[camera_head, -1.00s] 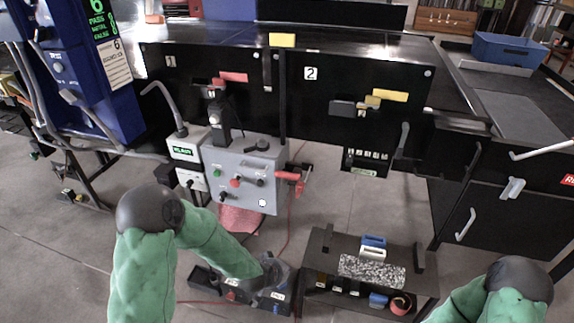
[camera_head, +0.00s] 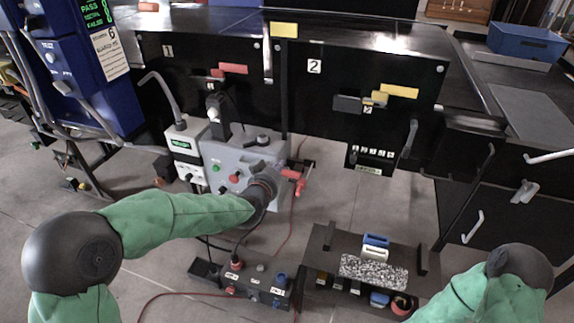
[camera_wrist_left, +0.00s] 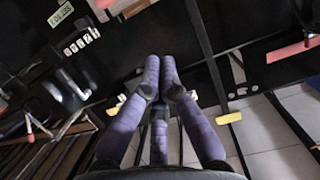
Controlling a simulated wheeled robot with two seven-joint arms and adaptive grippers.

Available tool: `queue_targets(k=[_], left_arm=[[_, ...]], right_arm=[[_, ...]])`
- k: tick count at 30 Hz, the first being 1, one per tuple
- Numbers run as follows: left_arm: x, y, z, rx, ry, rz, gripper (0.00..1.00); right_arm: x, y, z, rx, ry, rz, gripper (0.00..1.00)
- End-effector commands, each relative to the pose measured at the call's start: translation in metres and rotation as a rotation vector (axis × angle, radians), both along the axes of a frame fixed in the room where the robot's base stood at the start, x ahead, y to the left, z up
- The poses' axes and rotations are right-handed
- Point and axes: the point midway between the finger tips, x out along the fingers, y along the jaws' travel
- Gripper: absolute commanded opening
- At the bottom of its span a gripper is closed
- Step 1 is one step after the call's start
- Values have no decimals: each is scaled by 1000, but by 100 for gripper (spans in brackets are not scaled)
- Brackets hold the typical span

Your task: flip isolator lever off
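The red isolator lever (camera_head: 293,177) sticks out from the right side of the grey control box (camera_head: 222,158), in the head view. My left gripper (camera_head: 272,180) is in front of the box's right part, close to the lever; I cannot tell whether they touch. In the left wrist view, the purple-banded fingers of the left gripper (camera_wrist_left: 159,62) are together at the tips with nothing seen between them. A red part shows at the top edge of that view, but I cannot tell whether it is the lever. My right gripper is out of view.
A white-labelled meter box (camera_head: 184,148) adjoins the control box on the left. A low socket unit (camera_head: 245,285) and a black stand (camera_head: 322,262) with small blocks are below. Black conveyor panels (camera_head: 330,100) stand behind. A red cable crosses the floor.

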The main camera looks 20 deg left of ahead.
Motion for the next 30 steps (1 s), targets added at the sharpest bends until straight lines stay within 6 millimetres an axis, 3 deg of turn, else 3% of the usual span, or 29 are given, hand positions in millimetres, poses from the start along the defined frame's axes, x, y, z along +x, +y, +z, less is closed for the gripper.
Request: queue_targets(k=[14, 30], left_arm=[[10, -1, -5, 0, 2, -1, 0], [88, -4, -25, 0, 1, -1, 0]], right_arm=[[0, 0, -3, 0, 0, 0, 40], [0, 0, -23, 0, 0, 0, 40]])
